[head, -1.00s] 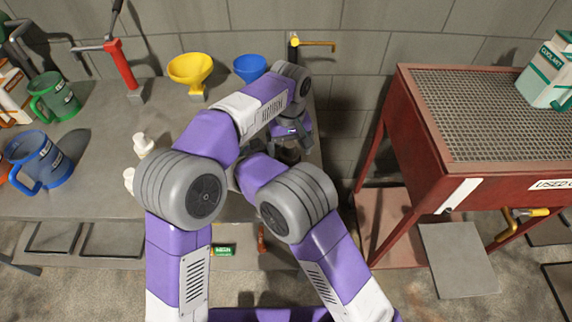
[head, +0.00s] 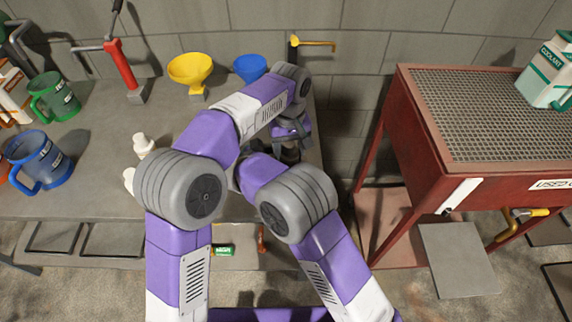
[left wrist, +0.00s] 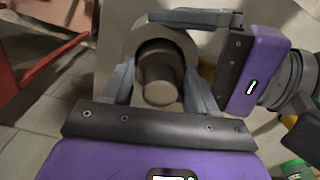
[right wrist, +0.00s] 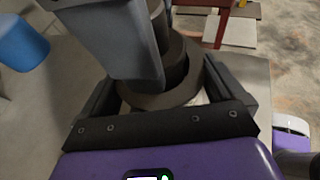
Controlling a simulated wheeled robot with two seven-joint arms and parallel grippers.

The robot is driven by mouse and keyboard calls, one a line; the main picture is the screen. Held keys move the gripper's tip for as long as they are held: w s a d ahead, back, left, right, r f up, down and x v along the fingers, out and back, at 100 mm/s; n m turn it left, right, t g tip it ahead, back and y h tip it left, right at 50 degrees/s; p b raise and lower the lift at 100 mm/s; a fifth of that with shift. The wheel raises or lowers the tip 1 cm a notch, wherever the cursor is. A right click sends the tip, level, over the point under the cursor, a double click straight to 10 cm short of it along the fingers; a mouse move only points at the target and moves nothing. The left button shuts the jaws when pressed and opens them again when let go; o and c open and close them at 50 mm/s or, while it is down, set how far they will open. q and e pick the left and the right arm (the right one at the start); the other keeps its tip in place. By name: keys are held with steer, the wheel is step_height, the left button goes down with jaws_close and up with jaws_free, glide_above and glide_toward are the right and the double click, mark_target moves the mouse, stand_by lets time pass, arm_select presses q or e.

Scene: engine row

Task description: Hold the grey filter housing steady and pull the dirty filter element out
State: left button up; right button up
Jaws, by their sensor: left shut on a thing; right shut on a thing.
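The grey-brown filter housing (left wrist: 140,42) shows as a round ring in the left wrist view; it also shows in the right wrist view (right wrist: 150,98). The dark, cylindrical filter element (left wrist: 160,86) stands partly out of it in the right wrist view (right wrist: 176,66). My left gripper (left wrist: 160,78) points down from above, its fingers shut on either side of the element. My right gripper (right wrist: 160,80) is shut around the housing from the side. In the head view my left gripper (head: 290,146) hangs at the bench's right end, and my arms hide most of the housing.
A blue funnel (head: 250,67) and a yellow funnel (head: 190,72) stand behind my arms. A white bottle (head: 143,144) is at left. A red drain table (head: 410,118) with a mesh top stands at right across a gap.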

arm_select(q)
steer(key=c, duration=0.6)
arm_select(e)
steer(key=shift+f, duration=0.1)
arm_select(q)
steer(key=shift+r, duration=0.1)
steer(key=shift+r, duration=0.4)
steer(key=shift+r, duration=0.3)
steer(key=shift+r, duration=1.35)
steer(key=shift+r, duration=3.7)
arm_select(e)
steer(key=o, duration=1.5)
